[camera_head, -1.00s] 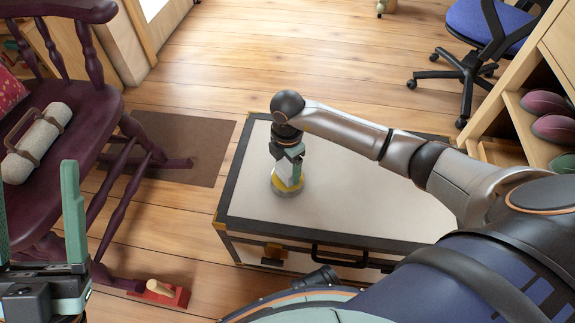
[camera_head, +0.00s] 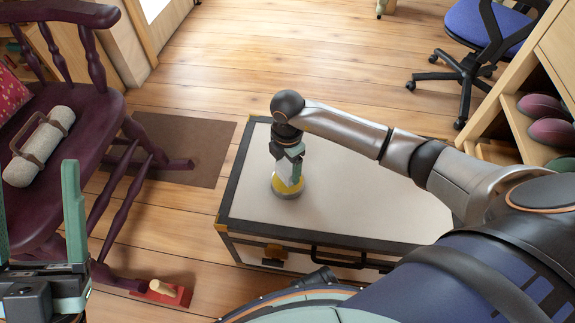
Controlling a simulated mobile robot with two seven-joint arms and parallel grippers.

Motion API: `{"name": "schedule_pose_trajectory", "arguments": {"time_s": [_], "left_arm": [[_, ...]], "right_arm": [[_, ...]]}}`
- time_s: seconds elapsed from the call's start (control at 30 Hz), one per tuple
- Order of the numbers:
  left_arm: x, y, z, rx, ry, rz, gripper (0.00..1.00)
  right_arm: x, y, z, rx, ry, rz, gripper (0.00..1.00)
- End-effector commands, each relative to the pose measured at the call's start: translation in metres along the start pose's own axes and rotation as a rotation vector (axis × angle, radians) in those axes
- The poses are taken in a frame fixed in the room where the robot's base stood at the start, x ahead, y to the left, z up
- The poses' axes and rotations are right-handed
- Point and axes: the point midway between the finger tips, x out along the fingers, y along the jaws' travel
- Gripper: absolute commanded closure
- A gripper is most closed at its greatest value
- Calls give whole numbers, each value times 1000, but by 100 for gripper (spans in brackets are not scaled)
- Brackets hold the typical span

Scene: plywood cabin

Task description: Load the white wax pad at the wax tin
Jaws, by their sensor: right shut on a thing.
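The wax tin (camera_head: 288,194) is a low, round grey tin with yellow showing inside its rim. It stands near the left end of the pale-topped trunk. My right gripper (camera_head: 287,172) points straight down over it and is shut on a small white thing, which looks like the white wax pad. The pad's lower end is at the yellow in the tin; the gripper partly hides it, and I cannot tell how firmly they touch. My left gripper (camera_head: 36,185) is open and empty at the lower left, in front of the purple chair.
The trunk top (camera_head: 350,190) is clear apart from the tin. A purple wooden chair (camera_head: 95,125) with a rolled mat (camera_head: 40,146) stands at left. A red block with a wooden knob (camera_head: 162,292) lies on the floor. A blue office chair (camera_head: 485,25) and shelves (camera_head: 513,128) are at right.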

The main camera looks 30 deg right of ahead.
Motion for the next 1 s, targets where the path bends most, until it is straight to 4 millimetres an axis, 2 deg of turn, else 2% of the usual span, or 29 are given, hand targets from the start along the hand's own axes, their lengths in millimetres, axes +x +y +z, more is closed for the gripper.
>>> {"name": "schedule_pose_trajectory", "arguments": {"time_s": [0.03, 0.6, 1.0], "left_arm": [[6, -3, -6, 6, 3, -1, 30], [34, -22, -35, 80, 7, -12, 30], [33, -23, -36, 83, 7, -22, 30]], "right_arm": [[-9, 0, 0, 0, 0, 0, 71], [-52, 0, 0, 1, 0, 1, 71], [-52, 0, 0, 0, 0, 1, 71]]}}
